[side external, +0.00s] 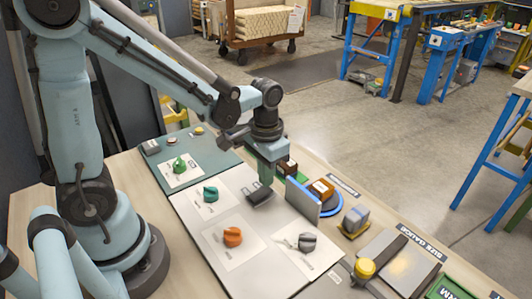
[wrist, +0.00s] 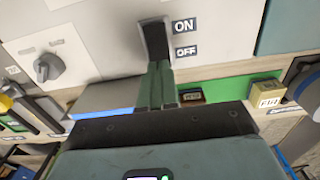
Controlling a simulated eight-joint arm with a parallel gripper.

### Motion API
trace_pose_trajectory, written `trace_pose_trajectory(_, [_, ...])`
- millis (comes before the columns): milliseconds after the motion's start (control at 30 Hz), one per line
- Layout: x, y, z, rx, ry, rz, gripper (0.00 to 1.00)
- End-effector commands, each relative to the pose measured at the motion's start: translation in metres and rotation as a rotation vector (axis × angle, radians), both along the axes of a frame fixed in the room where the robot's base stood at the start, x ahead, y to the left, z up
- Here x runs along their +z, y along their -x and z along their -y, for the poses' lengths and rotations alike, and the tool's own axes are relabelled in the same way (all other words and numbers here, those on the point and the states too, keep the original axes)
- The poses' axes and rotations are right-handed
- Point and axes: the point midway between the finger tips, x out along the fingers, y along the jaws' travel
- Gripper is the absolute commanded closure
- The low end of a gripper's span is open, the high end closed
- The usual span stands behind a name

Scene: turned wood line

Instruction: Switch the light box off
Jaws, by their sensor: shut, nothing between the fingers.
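A black rocker switch (wrist: 155,38) sits on a pale panel, with an ON label (wrist: 184,26) and an OFF label (wrist: 186,52) beside it. In the wrist view the OFF label is on the side nearer my gripper. The switch also shows as a dark block (side external: 260,196) in the side view. My gripper (wrist: 157,70) is shut and empty, its green fingers pointing down at the OFF end of the switch. In the side view my gripper (side external: 266,182) is right at the switch; I cannot tell whether it touches. Which way the rocker is tipped is unclear.
Near the switch are a teal knob (side external: 211,194), an orange knob (side external: 232,237) and a grey knob (side external: 307,242). An upright grey-blue plate (side external: 303,201) stands close to the right of my gripper.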

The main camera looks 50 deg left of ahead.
Motion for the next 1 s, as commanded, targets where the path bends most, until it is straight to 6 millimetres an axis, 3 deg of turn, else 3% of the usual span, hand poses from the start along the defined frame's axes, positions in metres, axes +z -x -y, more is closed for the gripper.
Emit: trace_pose_trajectory(1000, [-0.014, 0.000, 0.000, 0.000, 0.000, 0.000, 1.00])
